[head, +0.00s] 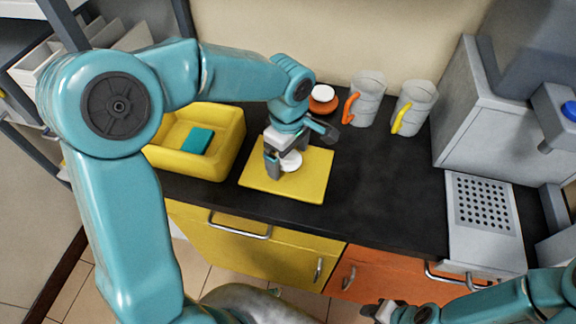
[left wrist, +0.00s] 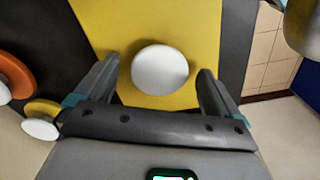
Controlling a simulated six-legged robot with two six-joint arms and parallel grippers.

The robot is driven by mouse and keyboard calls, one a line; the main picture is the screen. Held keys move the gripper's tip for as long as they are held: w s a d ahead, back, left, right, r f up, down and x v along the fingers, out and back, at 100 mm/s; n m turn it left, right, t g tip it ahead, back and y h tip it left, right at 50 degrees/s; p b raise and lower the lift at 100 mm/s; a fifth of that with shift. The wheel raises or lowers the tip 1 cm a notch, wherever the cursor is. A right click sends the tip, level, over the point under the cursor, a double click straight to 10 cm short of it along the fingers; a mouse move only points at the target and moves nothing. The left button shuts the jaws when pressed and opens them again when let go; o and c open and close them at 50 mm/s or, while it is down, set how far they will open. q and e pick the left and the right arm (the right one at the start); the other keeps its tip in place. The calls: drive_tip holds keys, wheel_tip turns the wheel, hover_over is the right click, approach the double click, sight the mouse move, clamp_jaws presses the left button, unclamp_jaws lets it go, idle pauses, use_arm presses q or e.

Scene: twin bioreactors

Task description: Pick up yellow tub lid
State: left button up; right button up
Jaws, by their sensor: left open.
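The yellow tub lid (head: 313,180) is a flat yellow square with a round white knob (head: 291,161). It lies on the black counter, to the right of the yellow tub (head: 227,160). In the left wrist view the lid (left wrist: 195,30) spreads below my gripper, and the white knob (left wrist: 160,69) sits between the fingers. My left gripper (head: 280,163) is open over the lid, with a finger on either side of the knob. Whether they touch it I cannot tell. My right gripper (head: 384,311) is low at the bottom edge, its jaws unclear.
A teal block (head: 196,141) lies inside the open tub. An orange round piece with a white top (head: 322,104) and two clear pitchers (head: 365,98) (head: 413,107) stand behind the lid. A grey machine (head: 485,200) stands at right. Black counter is bare right of the lid.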

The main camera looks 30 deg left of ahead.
use_arm(q)
drive_tip(key=shift+f, duration=0.6)
drive_tip(key=c, duration=1.2)
drive_tip(key=shift+r, duration=0.1)
